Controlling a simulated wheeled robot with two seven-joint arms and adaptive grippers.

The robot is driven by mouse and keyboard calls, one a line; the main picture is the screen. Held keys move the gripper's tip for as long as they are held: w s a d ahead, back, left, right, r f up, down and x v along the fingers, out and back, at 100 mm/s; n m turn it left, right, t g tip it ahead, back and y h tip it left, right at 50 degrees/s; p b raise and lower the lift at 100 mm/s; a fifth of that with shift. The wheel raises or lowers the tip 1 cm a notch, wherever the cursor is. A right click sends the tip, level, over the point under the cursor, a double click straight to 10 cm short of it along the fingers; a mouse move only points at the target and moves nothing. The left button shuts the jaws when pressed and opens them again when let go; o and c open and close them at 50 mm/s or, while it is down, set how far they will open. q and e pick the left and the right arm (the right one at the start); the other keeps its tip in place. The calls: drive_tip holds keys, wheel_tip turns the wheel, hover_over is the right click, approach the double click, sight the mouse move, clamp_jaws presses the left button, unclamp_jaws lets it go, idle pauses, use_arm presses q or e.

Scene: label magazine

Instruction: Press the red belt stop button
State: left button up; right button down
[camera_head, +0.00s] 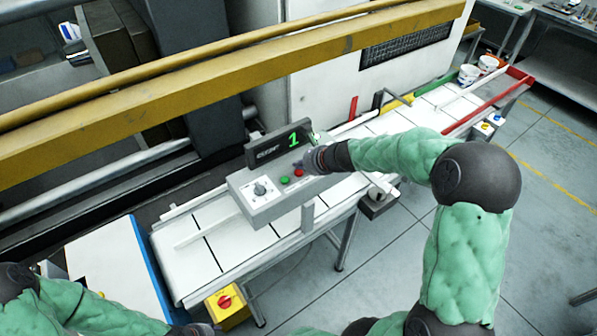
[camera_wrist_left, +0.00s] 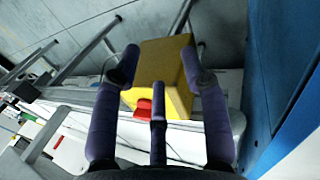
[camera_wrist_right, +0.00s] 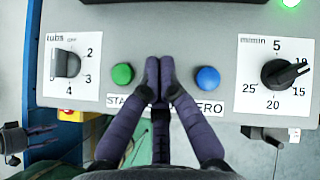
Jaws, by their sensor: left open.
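A grey control box (camera_head: 275,205) stands over the belt. In the head view a red button (camera_head: 299,173) shows beside a green button (camera_head: 284,180), close to my right gripper (camera_head: 302,163). In the right wrist view the right gripper (camera_wrist_right: 159,75) has its fingers together, tips over the panel between the green button (camera_wrist_right: 122,74) and a blue button (camera_wrist_right: 207,79). The fingers hide that spot; I cannot tell whether they touch. My left gripper (camera_wrist_left: 160,70) is open and empty, with a yellow box (camera_wrist_left: 160,65) carrying a red knob (camera_wrist_left: 145,107) beyond its fingers.
A dial (camera_wrist_right: 66,64) and another dial (camera_wrist_right: 285,73) flank the buttons. A display (camera_head: 277,147) with a green "1" stands behind the box. The white belt (camera_head: 190,250) runs below. A yellow beam (camera_head: 200,85) crosses behind. Open floor (camera_head: 395,265) lies in front.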

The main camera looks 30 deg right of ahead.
sight(301, 173)
drive_tip(key=shift+f, duration=0.15)
idle(0.8)
drive_tip(key=shift+f+b, duration=0.3)
drive_tip(key=shift+b, duration=0.1)
drive_tip(key=shift+f+b, duration=0.5)
drive_tip(key=shift+f, duration=0.05)
idle(0.6)
drive_tip(key=shift+r, duration=0.15)
drive_tip(key=shift+r+p, duration=0.8)
drive_tip(key=shift+p, duration=0.05)
wheel_tip(301, 173, up, 5)
drive_tip(key=p, duration=0.5)
drive_tip(key=shift+r, duration=0.1)
idle(0.3)
